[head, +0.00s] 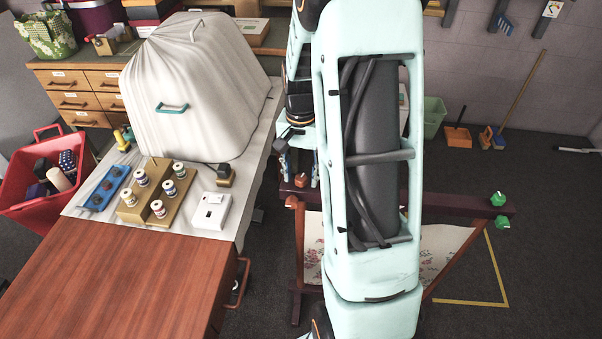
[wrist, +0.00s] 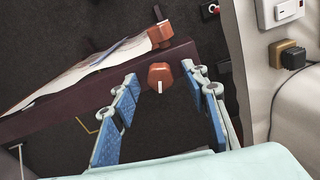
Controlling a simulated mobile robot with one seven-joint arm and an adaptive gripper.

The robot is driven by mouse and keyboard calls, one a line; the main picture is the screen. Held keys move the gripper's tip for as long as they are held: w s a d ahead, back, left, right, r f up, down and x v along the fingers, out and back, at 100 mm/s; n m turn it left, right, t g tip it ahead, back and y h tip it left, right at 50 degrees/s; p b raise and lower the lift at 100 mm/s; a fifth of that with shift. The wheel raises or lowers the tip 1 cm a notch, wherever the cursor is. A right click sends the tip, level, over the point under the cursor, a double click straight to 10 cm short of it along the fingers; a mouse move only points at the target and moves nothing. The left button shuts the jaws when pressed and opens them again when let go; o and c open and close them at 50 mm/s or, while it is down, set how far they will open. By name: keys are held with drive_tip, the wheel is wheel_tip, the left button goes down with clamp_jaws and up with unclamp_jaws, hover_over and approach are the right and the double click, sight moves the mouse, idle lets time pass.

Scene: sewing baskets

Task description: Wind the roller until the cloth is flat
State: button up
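A wooden frame (head: 450,203) with a dark red top bar stands on the floor, partly hidden by my arm. The floral cloth (head: 313,243) hangs on it; in the wrist view the cloth (wrist: 95,75) looks slack and uneven. A reddish-brown faceted knob (wrist: 159,70) with a white mark sits at the bar's near end; it also shows in the head view (head: 295,203). Two green knobs (head: 498,199) are at the other end. My gripper (wrist: 158,80) is open, its blue fingers on either side of the reddish-brown knob, with visible gaps. Contact is not visible.
A table (head: 130,285) at left holds a white-covered bulky object (head: 200,95), a spool rack (head: 130,213) and a white box (head: 210,212). A red basket (head: 40,205) stands left. The floor right of the frame is mostly open.

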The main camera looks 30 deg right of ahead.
wheel_tip(320, 180, up, 12)
idle(0.6)
